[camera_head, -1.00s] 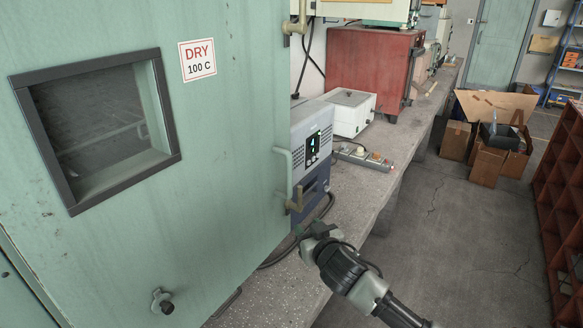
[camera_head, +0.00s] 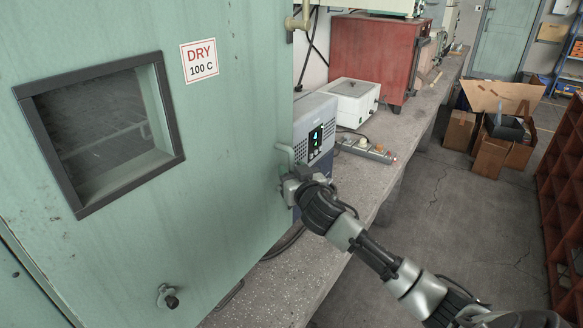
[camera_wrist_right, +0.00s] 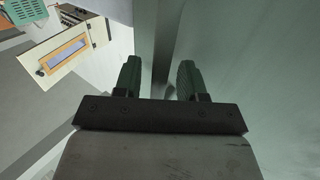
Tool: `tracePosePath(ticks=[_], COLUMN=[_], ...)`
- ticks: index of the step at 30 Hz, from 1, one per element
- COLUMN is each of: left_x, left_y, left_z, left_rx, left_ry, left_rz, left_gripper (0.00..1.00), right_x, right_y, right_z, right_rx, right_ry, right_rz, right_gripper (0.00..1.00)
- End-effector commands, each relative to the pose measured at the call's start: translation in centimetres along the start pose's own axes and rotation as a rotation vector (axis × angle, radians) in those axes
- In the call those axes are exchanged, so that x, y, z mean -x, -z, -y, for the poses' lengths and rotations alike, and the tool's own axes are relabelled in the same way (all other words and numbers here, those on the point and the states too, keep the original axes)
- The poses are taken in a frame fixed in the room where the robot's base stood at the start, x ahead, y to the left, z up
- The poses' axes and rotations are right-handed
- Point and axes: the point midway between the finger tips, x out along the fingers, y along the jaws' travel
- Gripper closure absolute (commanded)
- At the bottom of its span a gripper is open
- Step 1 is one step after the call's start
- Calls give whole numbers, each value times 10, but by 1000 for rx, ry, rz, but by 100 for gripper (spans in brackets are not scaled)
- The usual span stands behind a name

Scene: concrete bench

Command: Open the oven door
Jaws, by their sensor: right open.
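The oven is a large pale green cabinet. Its closed door (camera_head: 235,120) has a dark-framed window (camera_head: 100,130) and a "DRY 100 C" label (camera_head: 199,60). A pale green handle (camera_head: 284,151) stands at the door's right edge, its lower part hidden by my right gripper (camera_head: 287,181). That gripper is at the handle's lower end; I cannot tell whether it touches. In the right wrist view the two dark fingers of my right gripper (camera_wrist_right: 158,75) are apart, with the pale green surface on the right. The handle cannot be made out there. My left gripper is not in view.
A grey-blue device (camera_head: 314,130) stands on the bench (camera_head: 310,262) just beyond the handle. A power strip (camera_head: 366,151), white box (camera_head: 352,101) and red oven (camera_head: 375,55) stand farther back. Cardboard boxes (camera_head: 491,157) lie on the floor at right, where the aisle is otherwise clear.

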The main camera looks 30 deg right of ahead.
Motion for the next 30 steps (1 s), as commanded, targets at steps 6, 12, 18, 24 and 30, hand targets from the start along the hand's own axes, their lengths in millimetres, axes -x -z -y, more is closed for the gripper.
tracePosePath(ticks=[6, 12, 18, 24, 30], left_x=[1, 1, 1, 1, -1], left_y=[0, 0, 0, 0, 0], left_z=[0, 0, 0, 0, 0], left_rx=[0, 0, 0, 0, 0], left_ry=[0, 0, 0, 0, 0], left_rz=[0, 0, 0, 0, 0], left_gripper=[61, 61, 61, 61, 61], right_x=[-5, -5, -5, -4, -6], right_y=[0, 0, 0, 0, -2], right_z=[0, 0, 0, 0, 4], right_rx=[0, 0, 0, 0, -1], right_ry=[1, 1, 1, 1, -4], right_rz=[0, 0, 0, 0, 1], right_gripper=[59, 68, 99, 100, 100])
